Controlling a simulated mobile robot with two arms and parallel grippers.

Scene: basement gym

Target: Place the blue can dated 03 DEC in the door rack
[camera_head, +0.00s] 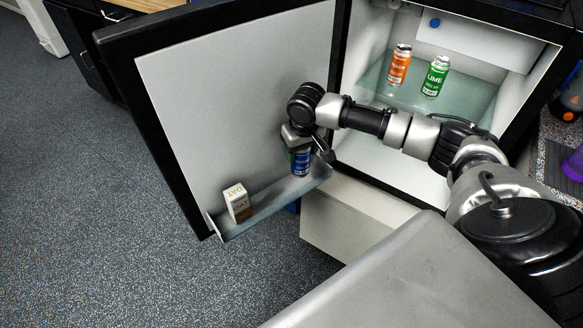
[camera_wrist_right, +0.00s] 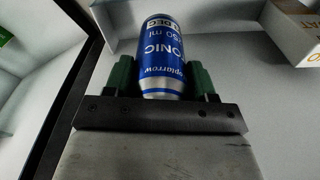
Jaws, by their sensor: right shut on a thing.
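The blue can (camera_head: 301,162) is in my right gripper (camera_head: 300,150), upright at the right part of the door rack (camera_head: 270,197). I cannot tell whether its base touches the rack floor. In the right wrist view the blue can (camera_wrist_right: 163,55) sits between the two green fingertips of my right gripper (camera_wrist_right: 163,78), which is shut on it. My left gripper is not in view.
An OAT carton (camera_head: 237,202) stands in the left part of the rack, with free room between it and the can. An orange can (camera_head: 399,65) and a green LIME can (camera_head: 435,77) stand on the glass shelf inside the fridge. The open fridge door (camera_head: 220,90) is at left.

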